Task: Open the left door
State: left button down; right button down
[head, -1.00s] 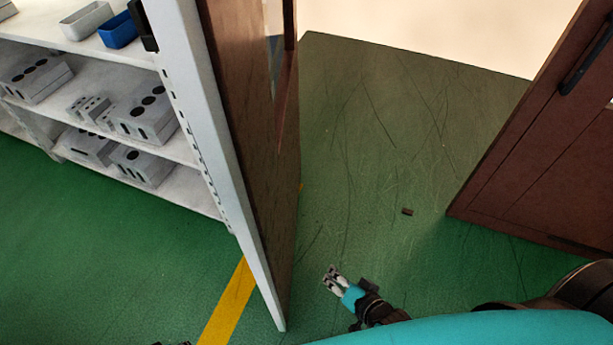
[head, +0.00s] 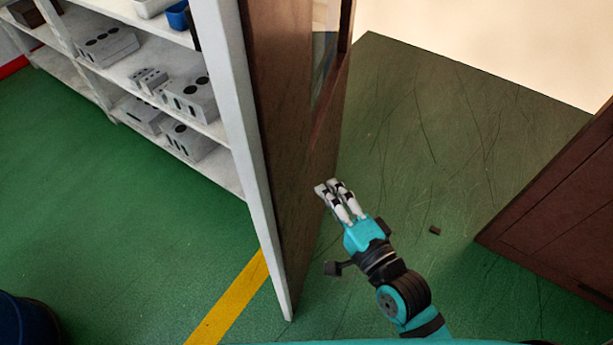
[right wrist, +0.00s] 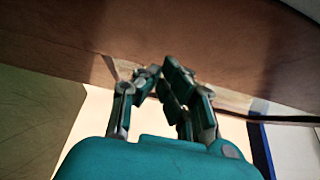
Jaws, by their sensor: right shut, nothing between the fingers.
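The left door (head: 302,150) is a brown wooden panel with a glass pane near its top. It stands open, swung alongside the white shelf's end. My right gripper (head: 327,188) is shut and empty, with its fingertips at or very near the door's face; I cannot tell whether they touch. In the right wrist view the fingers (right wrist: 160,75) point at the brown door surface (right wrist: 180,45). A second brown door (head: 560,205) stands at the right. My left gripper is not in view.
A white shelf (head: 228,80) with grey blocks (head: 187,97) stands left of the door. A yellow line (head: 228,300) crosses the green floor. A small dark piece (head: 434,230) lies on the floor between the doors. A dark blue bin (head: 28,322) shows at lower left.

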aim_at(293, 166)
jog(key=shift+w+a+p, duration=0.25)
jog(key=shift+w+a, duration=0.2)
jog(key=shift+a, duration=0.35)
jog(key=shift+w+a+p, duration=0.2)
jog(key=shift+w+a, duration=0.25)
jog(key=shift+a, duration=0.3)
jog(key=shift+w+a+p, duration=0.25)
jog(key=shift+w+a, duration=0.2)
jog(key=shift+a, duration=0.35)
